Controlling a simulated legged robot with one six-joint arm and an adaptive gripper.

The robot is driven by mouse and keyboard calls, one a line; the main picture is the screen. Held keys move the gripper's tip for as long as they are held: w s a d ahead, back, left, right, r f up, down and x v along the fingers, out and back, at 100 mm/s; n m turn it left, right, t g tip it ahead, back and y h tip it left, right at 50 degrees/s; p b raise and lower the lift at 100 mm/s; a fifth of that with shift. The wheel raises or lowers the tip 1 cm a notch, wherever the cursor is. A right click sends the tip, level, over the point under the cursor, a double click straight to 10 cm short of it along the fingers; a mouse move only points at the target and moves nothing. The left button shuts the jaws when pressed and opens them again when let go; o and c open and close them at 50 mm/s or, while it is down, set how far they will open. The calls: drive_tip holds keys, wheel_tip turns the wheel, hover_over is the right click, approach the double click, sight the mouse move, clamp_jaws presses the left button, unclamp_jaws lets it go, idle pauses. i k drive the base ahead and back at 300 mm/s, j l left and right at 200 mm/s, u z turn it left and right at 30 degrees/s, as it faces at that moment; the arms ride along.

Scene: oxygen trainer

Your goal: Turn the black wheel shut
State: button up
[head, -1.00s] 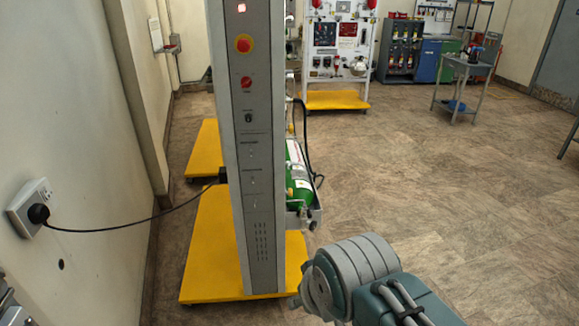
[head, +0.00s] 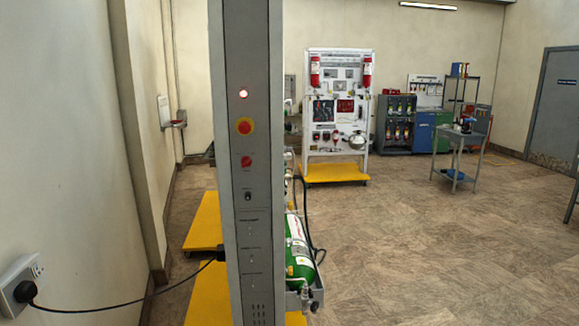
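A black wheel cannot be made out for certain in the head view. A green cylinder (head: 300,262) lies on the right side of the tall grey panel (head: 250,150), partly hidden behind it. Small metal fittings (head: 305,300) with a dark round part show at the cylinder's near end, too small to identify surely. The panel's right face is hidden from here. My gripper is not in view.
A yellow base (head: 205,295) sticks out low around the panel. A black cable runs from the wall socket (head: 20,285) to the panel. The floor to the right is open; a grey table (head: 455,150) stands far back.

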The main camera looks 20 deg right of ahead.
sight(315, 305)
drive_tip(key=i+l+z, duration=0.35)
drive_tip(key=i+z, duration=0.35)
drive_tip(key=i, duration=0.25)
drive_tip(key=i+z, duration=0.3)
drive_tip(key=i, duration=0.2)
